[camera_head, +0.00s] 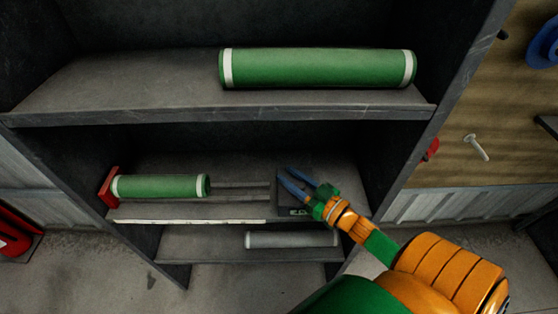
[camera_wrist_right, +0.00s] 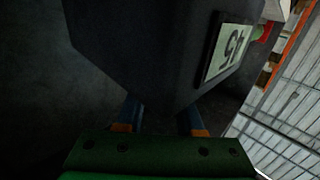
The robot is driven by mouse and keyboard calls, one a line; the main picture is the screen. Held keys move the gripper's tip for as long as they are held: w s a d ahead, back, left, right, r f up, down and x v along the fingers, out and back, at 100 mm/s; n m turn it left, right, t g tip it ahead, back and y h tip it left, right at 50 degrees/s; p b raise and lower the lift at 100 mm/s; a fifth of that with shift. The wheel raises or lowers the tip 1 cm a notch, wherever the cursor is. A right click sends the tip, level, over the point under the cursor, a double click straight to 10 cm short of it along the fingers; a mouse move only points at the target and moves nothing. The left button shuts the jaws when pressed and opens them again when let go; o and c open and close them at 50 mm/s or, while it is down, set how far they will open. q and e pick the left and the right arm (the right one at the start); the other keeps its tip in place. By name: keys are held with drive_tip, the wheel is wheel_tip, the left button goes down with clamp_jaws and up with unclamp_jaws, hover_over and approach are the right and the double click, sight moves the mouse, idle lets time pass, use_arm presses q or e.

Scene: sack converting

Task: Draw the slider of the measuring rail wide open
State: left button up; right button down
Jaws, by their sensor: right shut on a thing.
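The measuring rail (camera_head: 240,197) lies on the middle shelf, with two thin rods running left to right. A red end plate (camera_head: 109,187) stands at its left end, with a green roll with white end bands (camera_head: 160,186) beside it. The dark slider (camera_head: 286,200) is at the right end of the rods, well apart from the roll, and carries a small pale display. My right gripper (camera_head: 285,175) is shut on the slider, its blue fingers either side of it. The slider (camera_wrist_right: 145,50) fills the middle of the right wrist view, its display (camera_wrist_right: 228,52) at the right. My left gripper is out of view.
A large green roll (camera_head: 318,68) lies on the upper shelf (camera_head: 110,88). A grey roll (camera_head: 292,239) lies on the lower shelf. The shelf unit's right side wall (camera_head: 452,80) stands close to my right gripper. A pale strip (camera_head: 190,221) runs along the middle shelf's front edge.

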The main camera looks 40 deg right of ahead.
idle(0.3)
drive_tip(key=c, duration=0.5)
unclamp_jaws()
drive_tip(key=shift+d, duration=0.2)
drive_tip(key=shift+c, duration=0.2)
drive_tip(key=shift+s, duration=0.1)
drive_tip(key=shift+f, duration=0.1)
drive_tip(key=s, duration=0.2)
drive_tip(key=s+d, duration=0.1)
drive_tip(key=s, duration=0.4)
drive_tip(key=shift+d+b, duration=0.25)
drive_tip(key=shift+b, duration=0.1)
